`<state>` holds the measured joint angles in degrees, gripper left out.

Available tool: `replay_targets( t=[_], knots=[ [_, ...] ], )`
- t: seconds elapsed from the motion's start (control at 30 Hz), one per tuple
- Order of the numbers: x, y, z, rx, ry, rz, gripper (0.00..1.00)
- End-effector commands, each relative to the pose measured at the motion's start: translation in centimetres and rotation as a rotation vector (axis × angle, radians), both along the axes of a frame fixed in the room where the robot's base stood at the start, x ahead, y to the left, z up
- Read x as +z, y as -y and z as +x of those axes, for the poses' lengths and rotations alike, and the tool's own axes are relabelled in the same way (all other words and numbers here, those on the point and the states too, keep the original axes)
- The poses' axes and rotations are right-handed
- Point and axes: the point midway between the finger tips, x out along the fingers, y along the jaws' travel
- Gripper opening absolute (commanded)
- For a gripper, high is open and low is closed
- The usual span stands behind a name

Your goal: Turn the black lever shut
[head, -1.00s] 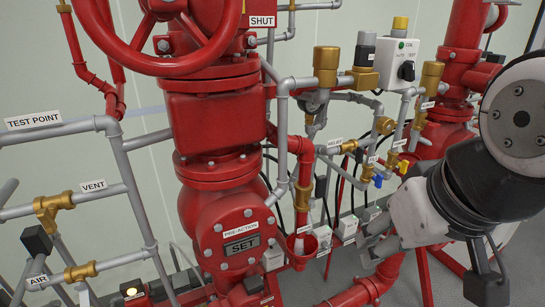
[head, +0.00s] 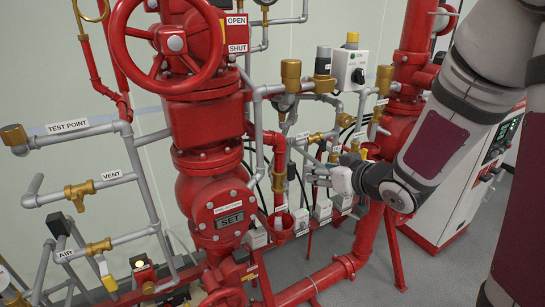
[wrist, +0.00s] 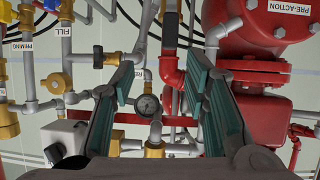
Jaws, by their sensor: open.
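In the wrist view, which is upside down, a dark upright bar (wrist: 170,28) shows at the top centre beyond the fingers; I cannot tell whether it is the black lever. In the head view, a dark handle (head: 291,171) stands beside the red drain pipe, left of my gripper. Another black handle (head: 57,223) sits above the AIR pipe at the far left, far from my gripper. My gripper (head: 316,173) is among the small pipes right of the red funnel. The wrist view shows my gripper (wrist: 165,85) open, its teal-padded fingers apart, with nothing seen gripped.
A red funnel (head: 283,222) and the PRE-ACTION valve body (head: 228,213) stand left of my gripper. A pressure gauge (wrist: 148,106) shows between the fingers. Brass fittings, grey pipes and a control box (head: 350,67) crowd close. Open floor lies at the lower right.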

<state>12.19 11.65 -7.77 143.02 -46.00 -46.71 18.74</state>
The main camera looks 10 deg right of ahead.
Motion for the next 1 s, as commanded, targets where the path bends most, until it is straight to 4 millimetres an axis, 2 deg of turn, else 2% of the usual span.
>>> replay_targets(
  t=[0.17,0.33,0.8,1.0],
  knots=[
    [-0.5,-0.7,-0.1,0.043,0.021,0.046,0.42],
    [-1.1,-1.3,1.3,0.049,0.023,0.048,0.42],
    [-4.4,-3.8,9.0,0.047,0.023,0.048,0.42],
    [-5.3,-4.4,11.2,0.045,0.024,0.047,0.42]
  ],
)
